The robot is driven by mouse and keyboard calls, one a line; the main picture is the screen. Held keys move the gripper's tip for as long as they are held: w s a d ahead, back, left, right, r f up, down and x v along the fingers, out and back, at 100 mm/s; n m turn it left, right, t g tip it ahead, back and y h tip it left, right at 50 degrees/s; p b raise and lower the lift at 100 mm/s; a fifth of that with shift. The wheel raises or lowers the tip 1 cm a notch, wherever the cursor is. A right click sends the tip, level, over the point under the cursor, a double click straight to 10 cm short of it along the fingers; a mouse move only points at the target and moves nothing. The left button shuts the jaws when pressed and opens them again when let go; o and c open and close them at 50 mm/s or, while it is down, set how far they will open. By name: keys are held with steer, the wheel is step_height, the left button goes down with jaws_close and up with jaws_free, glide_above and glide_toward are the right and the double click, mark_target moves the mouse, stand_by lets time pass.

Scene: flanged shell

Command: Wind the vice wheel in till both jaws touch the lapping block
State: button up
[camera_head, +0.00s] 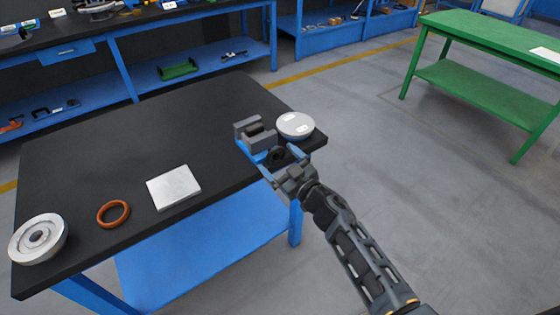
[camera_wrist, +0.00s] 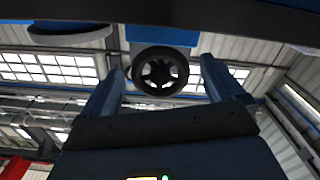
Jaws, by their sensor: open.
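The vice (camera_head: 262,145) has a blue body and grey jaws and stands near the right end of the black table. A dark block (camera_head: 255,128), which looks like the lapping block, sits between the jaws. It is too small to tell whether both jaws touch it. The black vice wheel (camera_head: 277,156) faces the table's front edge. My gripper (camera_head: 281,165) is just in front of the wheel. In the wrist view the spoked wheel (camera_wrist: 160,72) appears between my two open fingers, with a visible gap on each side. The blue vice body shows behind it.
A pale square plate (camera_head: 173,187), an orange ring (camera_head: 113,212) and a metal flange (camera_head: 38,239) lie to the left. The table between the plate and vice is clear.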

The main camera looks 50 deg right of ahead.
steer(key=c, duration=1)
steer(key=shift+c, duration=0.2)
steer(key=shift+n, duration=0.3)
steer(key=n, duration=0.3)
steer(key=shift+n, duration=0.3)
steer(key=n+b, duration=0.1)
steer(key=n, duration=0.3)
steer(key=shift+n, duration=0.3)
steer(key=n, duration=0.4)
steer(key=shift+d+b, duration=0.1)
steer(key=shift+b, duration=0.3)
steer(key=shift+r+n+b, duration=0.1)
steer(key=shift+n+b, duration=0.25)
steer(key=shift+n, duration=1.65)
